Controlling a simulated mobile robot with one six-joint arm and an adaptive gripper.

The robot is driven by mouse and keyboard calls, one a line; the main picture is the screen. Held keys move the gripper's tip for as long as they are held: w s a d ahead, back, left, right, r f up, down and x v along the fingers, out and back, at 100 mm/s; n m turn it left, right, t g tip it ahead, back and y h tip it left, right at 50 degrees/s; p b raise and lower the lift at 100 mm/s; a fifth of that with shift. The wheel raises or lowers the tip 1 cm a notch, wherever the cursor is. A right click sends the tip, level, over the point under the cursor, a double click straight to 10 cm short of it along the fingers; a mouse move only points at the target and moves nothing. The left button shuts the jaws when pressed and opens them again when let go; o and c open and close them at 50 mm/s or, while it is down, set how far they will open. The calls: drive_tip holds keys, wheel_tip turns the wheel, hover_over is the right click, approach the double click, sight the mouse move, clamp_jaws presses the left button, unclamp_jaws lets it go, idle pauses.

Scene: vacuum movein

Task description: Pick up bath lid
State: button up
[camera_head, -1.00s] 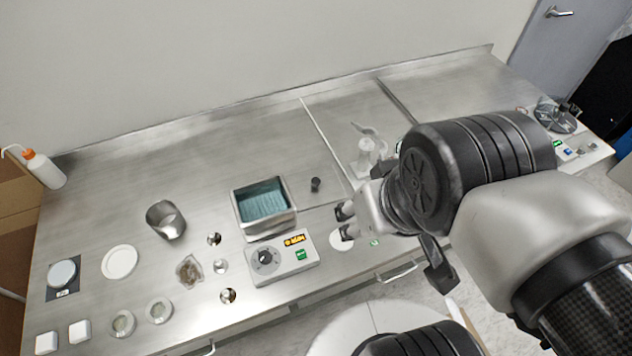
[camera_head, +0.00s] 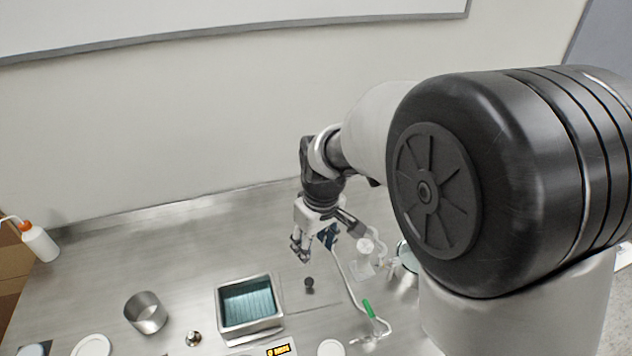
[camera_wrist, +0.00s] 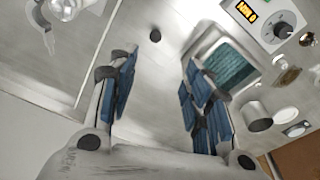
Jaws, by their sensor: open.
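A small dark knob (camera_head: 309,284) stands just right of the open bath (camera_head: 222,312), which has a steel rim and blue-green water. Faint edges around the knob suggest a flat steel plate, which looks like the bath lid but blends into the bench. My gripper (camera_head: 300,250) points down above the bench, a little behind and left of the knob in the head view. Its fingers are apart and empty. In the wrist view the knob (camera_wrist: 155,36) shows beyond the open fingertips (camera_wrist: 155,62), roughly centred between them, and the bath (camera_wrist: 205,42) lies to the right.
A control box with an orange display (camera_head: 278,350) is in front of the bath. A steel beaker (camera_head: 146,314) stands to its left. Glassware (camera_head: 364,258) and a green-marked tube (camera_head: 368,308) are to the right, close to my arm. The bench behind the bath is clear.

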drive_tip(key=b, duration=0.4)
hover_over(309, 280)
drive_tip(key=s, duration=0.1)
wheel_tip(309, 280, down, 14)
drive_tip(key=shift+s+r, duration=0.15)
drive_tip(key=shift+r, duration=0.05)
drive_tip(key=shift+w+f+b, duration=0.2)
drive_tip(key=shift+f+b, duration=0.15)
drive_tip(key=shift+f, duration=0.55)
drive_tip(key=shift+w+f+b, duration=0.2)
drive_tip(key=shift+f+b, duration=0.15)
drive_tip(key=shift+f, duration=0.55)
drive_tip(key=shift+w+f+b, duration=0.2)
drive_tip(key=shift+f+b, duration=0.15)
drive_tip(key=shift+f, duration=0.55)
drive_tip(key=shift+r, duration=0.1)
clamp_jaws()
